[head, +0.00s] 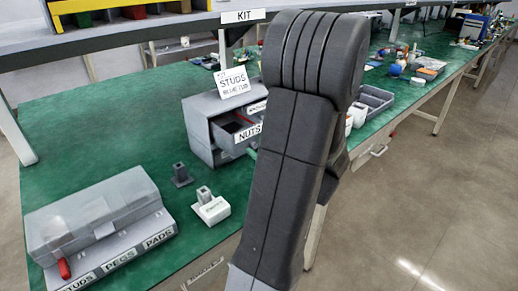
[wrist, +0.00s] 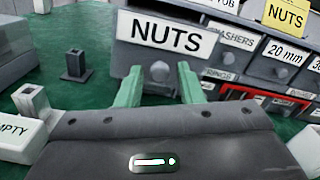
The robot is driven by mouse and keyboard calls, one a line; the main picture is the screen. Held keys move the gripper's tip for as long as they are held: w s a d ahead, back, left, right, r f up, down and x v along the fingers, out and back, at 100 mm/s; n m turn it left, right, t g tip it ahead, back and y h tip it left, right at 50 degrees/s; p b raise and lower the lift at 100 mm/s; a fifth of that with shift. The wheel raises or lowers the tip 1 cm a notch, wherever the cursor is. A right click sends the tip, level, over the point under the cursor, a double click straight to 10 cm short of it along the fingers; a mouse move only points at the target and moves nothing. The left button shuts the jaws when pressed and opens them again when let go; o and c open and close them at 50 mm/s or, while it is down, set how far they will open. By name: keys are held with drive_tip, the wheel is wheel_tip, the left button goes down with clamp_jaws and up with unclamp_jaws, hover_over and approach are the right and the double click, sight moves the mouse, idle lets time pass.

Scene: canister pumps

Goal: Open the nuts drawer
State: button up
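The nuts drawer (head: 247,135) sits in a small grey cabinet (head: 199,131) on the green bench. It stands partly out, its dark inside showing from above in the head view. In the wrist view its front carries a large NUTS label (wrist: 165,35) and a round grey knob (wrist: 160,72). My gripper (wrist: 159,78) is open, its two green fingers apart on either side of the knob, with visible gaps. In the head view my arm hides most of the gripper.
Other labelled drawers, including WASHERS (wrist: 233,42), lie right of the nuts drawer. A grey post on a base (wrist: 76,65) and a white block marked EMPTY (wrist: 18,132) stand at left. A grey case (head: 95,213) lies front left. An overhead shelf (head: 130,40) crosses behind.

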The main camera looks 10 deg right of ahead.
drive_tip(key=shift+o, duration=0.3)
drive_tip(key=v, duration=1.3)
drive_tip(key=shift+s+d, duration=0.25)
drive_tip(key=shift+s, duration=0.1)
drive_tip(key=shift+w, duration=0.1)
drive_tip(key=x, duration=1.4)
drive_tip(key=shift+a, duration=0.15)
